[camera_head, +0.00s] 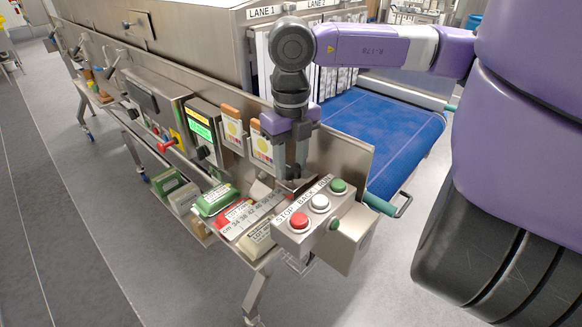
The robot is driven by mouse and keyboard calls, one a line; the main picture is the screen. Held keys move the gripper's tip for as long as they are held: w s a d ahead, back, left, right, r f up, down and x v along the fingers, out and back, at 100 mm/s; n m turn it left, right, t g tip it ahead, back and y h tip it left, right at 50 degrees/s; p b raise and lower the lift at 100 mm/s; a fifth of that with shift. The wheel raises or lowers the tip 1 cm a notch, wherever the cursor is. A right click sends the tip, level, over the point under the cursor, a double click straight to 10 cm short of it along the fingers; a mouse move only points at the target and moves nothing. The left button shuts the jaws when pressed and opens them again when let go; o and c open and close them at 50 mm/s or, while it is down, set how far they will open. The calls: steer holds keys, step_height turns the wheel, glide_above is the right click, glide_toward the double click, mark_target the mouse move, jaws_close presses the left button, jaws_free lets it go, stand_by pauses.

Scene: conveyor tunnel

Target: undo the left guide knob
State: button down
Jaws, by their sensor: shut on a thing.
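My gripper (297,174) points down just behind the button box, in front of the steel side plate. Its fingers are shut on a small dark thing (293,186), mostly hidden by the fingers and the box; I cannot tell what it is. I cannot make out for sure which part is the left guide knob. A red knob (166,145) sticks out from the machine's side at the left. A green round knob (335,224) is on the button box's front. Both are apart from my gripper.
The button box (313,222) has red, white and green buttons. A shelf left of it holds a ruler (249,212) and green, red and cream packs. The blue belt (385,135) lies behind the side plate (345,152). Green rods (378,203) stick out by the belt's end. The floor in front is clear.

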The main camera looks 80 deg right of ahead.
steer(key=n+b, duration=0.1)
steer(key=b, duration=0.1)
steer(key=n+b, duration=0.2)
steer(key=b, duration=0.1)
steer(key=shift+f, duration=0.4)
steer(key=n+b, duration=0.4)
steer(key=shift+r+n+b, duration=0.15)
steer(key=shift+n+b, duration=0.25)
steer(key=n+b, duration=0.3)
steer(key=n, duration=0.1)
steer(key=shift+r, duration=0.1)
steer(key=n+b, duration=0.2)
steer(key=n, duration=0.2)
steer(key=n+b, duration=0.2)
steer(key=n, duration=0.2)
steer(key=shift+n, duration=0.3)
steer(key=n+b, duration=0.1)
steer(key=n, duration=0.2)
steer(key=shift+r+n, duration=0.1)
steer(key=shift+n, duration=0.2)
steer(key=n, duration=0.4)
steer(key=shift+r, duration=0.1)
steer(key=n, duration=0.4)
steer(key=shift+n, duration=0.3)
